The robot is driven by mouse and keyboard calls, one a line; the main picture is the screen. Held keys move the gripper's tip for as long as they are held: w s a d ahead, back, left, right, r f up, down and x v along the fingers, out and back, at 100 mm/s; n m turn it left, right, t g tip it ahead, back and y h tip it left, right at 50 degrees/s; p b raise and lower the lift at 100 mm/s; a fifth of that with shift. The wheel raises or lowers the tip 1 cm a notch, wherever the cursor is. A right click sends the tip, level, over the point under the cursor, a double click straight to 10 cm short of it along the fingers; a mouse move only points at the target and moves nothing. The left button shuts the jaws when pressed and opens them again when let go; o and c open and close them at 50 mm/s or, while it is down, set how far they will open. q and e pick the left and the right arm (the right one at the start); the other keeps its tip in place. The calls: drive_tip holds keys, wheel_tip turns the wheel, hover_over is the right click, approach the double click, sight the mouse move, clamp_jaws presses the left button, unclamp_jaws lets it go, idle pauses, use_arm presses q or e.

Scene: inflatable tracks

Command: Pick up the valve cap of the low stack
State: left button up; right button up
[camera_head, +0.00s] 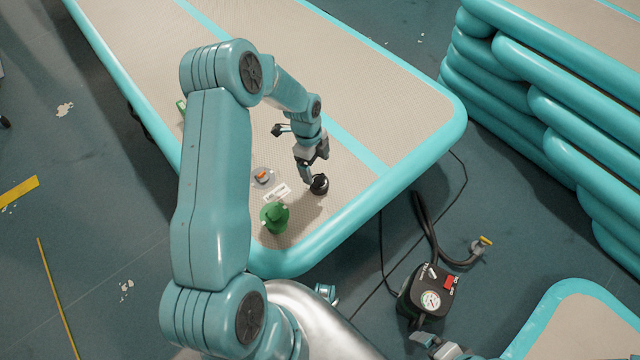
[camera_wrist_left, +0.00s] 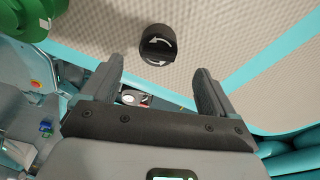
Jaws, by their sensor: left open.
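The valve cap (camera_head: 319,184) is a small round black cap on the beige top of the low stack (camera_head: 350,60), near its near end. In the left wrist view the cap (camera_wrist_left: 157,45) shows white curved arrows and lies beyond the fingertips, roughly centred between them. My left gripper (camera_head: 311,168) is open and empty, close by the cap in the head view; its two fingers (camera_wrist_left: 156,68) are spread apart in the wrist view. Whether a finger touches the cap cannot be told. A grey part at the bottom edge, seemingly my right gripper (camera_head: 442,346), is mostly cut off.
A green fitting (camera_head: 274,216) stands left of the cap; it shows at upper left in the wrist view (camera_wrist_left: 20,12). A white label (camera_head: 276,193) and a round dish (camera_head: 263,177) lie near. A black pump (camera_head: 426,298) with hose is on the floor. A taller stack (camera_head: 560,90) stands right.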

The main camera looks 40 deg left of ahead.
sight(319, 179)
use_arm(q)
drive_tip(key=f, duration=0.2)
drive_tip(key=d+f+b, duration=0.1)
drive_tip(key=f, duration=0.4)
drive_tip(key=shift+d+b, duration=0.15)
drive_tip(key=shift+b, duration=0.2)
drive_tip(key=shift+c, duration=0.6)
drive_tip(key=c, duration=1)
